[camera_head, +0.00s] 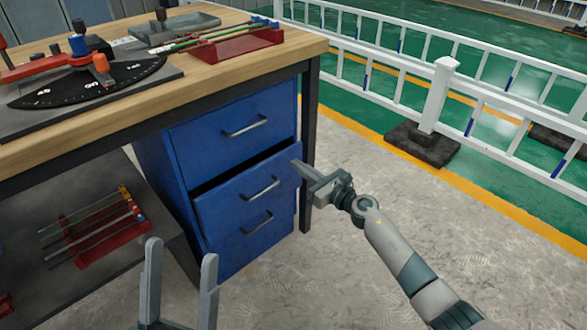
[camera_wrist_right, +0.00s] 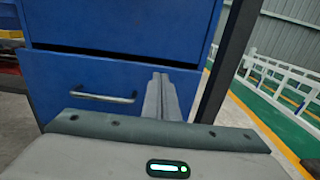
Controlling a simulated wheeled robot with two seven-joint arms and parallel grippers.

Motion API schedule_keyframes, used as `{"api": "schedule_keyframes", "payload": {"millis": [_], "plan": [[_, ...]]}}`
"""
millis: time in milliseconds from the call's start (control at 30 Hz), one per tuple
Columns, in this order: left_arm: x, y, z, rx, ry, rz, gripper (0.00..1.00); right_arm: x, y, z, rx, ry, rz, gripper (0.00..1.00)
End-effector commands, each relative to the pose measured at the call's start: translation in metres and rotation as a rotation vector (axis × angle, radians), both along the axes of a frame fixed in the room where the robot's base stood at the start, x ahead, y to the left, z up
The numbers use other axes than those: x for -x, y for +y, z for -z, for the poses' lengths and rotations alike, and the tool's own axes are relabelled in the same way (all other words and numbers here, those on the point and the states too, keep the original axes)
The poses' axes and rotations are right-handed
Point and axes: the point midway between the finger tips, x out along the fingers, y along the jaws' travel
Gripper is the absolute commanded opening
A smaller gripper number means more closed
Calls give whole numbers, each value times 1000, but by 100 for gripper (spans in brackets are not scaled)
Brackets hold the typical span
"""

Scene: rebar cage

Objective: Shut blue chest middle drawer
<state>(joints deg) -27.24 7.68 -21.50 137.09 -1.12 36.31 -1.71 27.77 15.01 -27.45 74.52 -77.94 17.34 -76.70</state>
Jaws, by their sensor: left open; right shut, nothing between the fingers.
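The blue chest (camera_head: 180,150) stands under the wooden workbench. Its middle drawer (camera_head: 225,208) sticks out a little, with a dark gap above its front; its grey bar handle (camera_head: 262,188) faces me. The middle drawer also shows in the right wrist view (camera_wrist_right: 60,75), with its handle (camera_wrist_right: 103,95) left of my fingers. My right gripper (camera_head: 297,164) is shut and empty, its fingertips at the right part of the drawer front; I cannot tell whether they touch it.
The workbench (camera_head: 240,75) carries a bending tool (camera_head: 85,75) and a red rack (camera_head: 235,45) of rods. A dark bench leg (camera_head: 308,140) stands just right of the chest. Another red rack (camera_head: 95,235) is on the lower shelf. Floor right of the chest is clear up to the white fence (camera_head: 440,95).

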Motion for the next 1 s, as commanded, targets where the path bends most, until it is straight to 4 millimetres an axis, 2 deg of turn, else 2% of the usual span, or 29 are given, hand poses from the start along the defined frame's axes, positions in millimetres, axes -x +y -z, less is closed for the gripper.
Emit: {"api": "schedule_keyframes", "payload": {"millis": [33, 167, 500, 700, 1000], "plan": [[-1, 1, -7, 1, -11, -3, 55, 7, -4, -1, 1, 0, -1, 0], [-4, -4, -4, -11, 27, 2, 55, 21, -15, -1, 2, 1, -1, 0], [-2, -18, 23, -33, 176, 29, 55, 65, -49, 0, 1, 2, -1, 0], [-3, -19, 27, -42, 193, 31, 55, 77, -58, 0, 0, 0, -1, 0], [-4, -19, 27, -44, 192, 32, 55, 78, -60, 0, 0, 0, -1, 0]]}}
